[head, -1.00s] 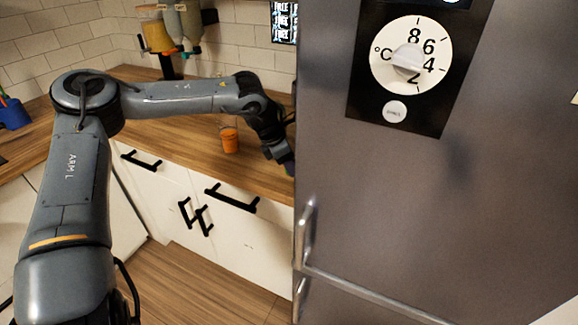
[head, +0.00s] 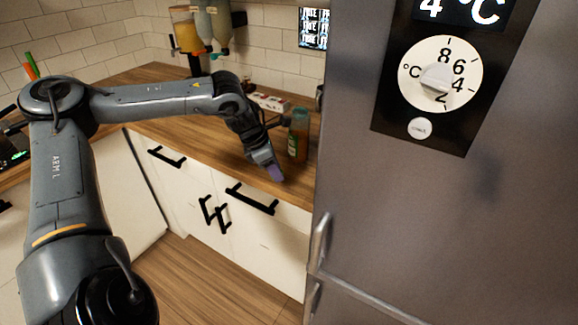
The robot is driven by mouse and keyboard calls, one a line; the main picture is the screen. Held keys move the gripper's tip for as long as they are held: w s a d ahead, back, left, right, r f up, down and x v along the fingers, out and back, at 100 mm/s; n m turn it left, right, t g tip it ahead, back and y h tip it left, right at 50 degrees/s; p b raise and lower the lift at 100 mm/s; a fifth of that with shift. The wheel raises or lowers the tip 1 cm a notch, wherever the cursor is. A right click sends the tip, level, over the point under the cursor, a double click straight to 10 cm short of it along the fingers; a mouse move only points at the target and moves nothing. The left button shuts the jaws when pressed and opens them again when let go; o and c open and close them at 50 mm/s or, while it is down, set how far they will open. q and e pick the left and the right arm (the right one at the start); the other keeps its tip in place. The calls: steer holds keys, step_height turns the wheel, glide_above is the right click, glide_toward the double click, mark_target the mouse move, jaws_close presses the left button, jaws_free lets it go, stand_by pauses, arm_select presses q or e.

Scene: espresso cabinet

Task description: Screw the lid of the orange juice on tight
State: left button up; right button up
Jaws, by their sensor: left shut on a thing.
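My left gripper (head: 268,165) points down over the front edge of the wooden counter. It is shut on a small purple thing (head: 275,172) at its tips, too small and too covered to tell whether it is a lid. A bottle (head: 298,135) with a greenish top and an orange-brown body stands upright on the counter, just right of the gripper and apart from it. I cannot tell for sure that it is the orange juice, nor whether a lid sits on it. My right gripper is not in view.
A tall steel fridge (head: 420,220) with a dial closes off the right side, close to the bottle. A red and white box (head: 270,101) lies behind the gripper. Dispensers (head: 212,28) hang on the tiled back wall. The counter (head: 165,128) is mostly clear on the left.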

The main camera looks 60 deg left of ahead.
arm_select(q)
steer(key=s+a, duration=0.1)
steer(key=s, duration=0.6)
steer(key=shift+s+a, duration=0.25)
steer(key=shift+d, duration=0.1)
